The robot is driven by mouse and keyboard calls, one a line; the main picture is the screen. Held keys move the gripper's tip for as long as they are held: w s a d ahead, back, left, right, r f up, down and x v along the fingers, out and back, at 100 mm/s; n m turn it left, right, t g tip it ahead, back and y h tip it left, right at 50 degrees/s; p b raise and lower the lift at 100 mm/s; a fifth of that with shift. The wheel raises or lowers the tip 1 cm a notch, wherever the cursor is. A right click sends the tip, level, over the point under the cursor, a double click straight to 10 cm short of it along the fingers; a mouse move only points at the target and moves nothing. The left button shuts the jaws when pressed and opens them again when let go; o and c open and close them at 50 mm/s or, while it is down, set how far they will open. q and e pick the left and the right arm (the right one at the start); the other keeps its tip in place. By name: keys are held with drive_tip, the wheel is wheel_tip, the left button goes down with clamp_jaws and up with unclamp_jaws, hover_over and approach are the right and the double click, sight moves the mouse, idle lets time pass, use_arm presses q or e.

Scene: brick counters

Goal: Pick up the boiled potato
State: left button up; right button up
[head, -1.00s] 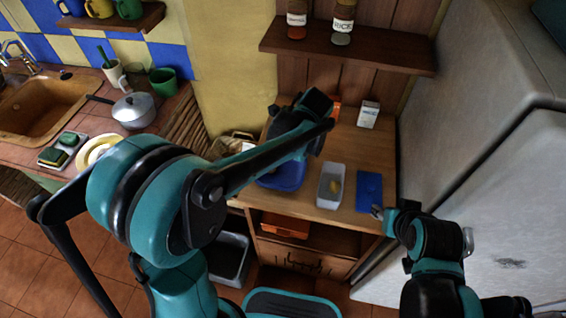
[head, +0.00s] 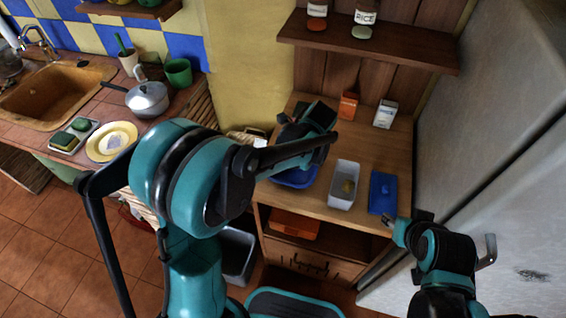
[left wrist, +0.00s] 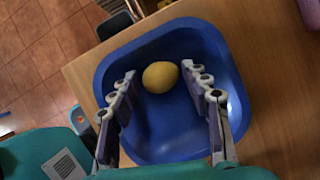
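The boiled potato (left wrist: 160,77) is a smooth yellow oval lying in a blue square bowl (left wrist: 165,145) in the left wrist view. My left gripper (left wrist: 158,72) is open, its two fingers apart over the bowl on either side of the potato. I cannot tell whether they touch it. In the head view the blue bowl (head: 297,180) is partly hidden behind my left arm, and the left fingers and potato are hidden. My right gripper (head: 391,221) is by the counter's front right corner; its fingers are too small to read.
A white container (head: 343,198) with a yellowish item (head: 348,187) and a blue lid-like piece (head: 382,192) are right of the bowl on the wooden counter (head: 375,150). An orange box (head: 348,104) and a white carton (head: 385,114) stand behind. A fridge (head: 490,150) closes the right side.

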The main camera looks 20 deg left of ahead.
use_arm(q)
drive_tip(key=c, duration=0.6)
drive_tip(key=shift+r, duration=0.1)
drive_tip(key=shift+r, duration=0.25)
wheel_tip(320, 180, up, 4)
drive_tip(key=shift+p, duration=1.25)
drive_tip(key=s+d+r+p, duration=0.1)
drive_tip(key=d+r, duration=0.1)
drive_tip(key=d, duration=0.1)
drive_tip(key=s+d+r+p, duration=0.1)
drive_tip(key=d+r, duration=0.1)
drive_tip(key=d, duration=0.2)
drive_tip(key=s+d+r+p, duration=0.1)
drive_tip(key=d+r, duration=0.1)
drive_tip(key=d, duration=0.2)
drive_tip(key=shift+s+r, duration=0.15)
drive_tip(key=shift+s, duration=0.2)
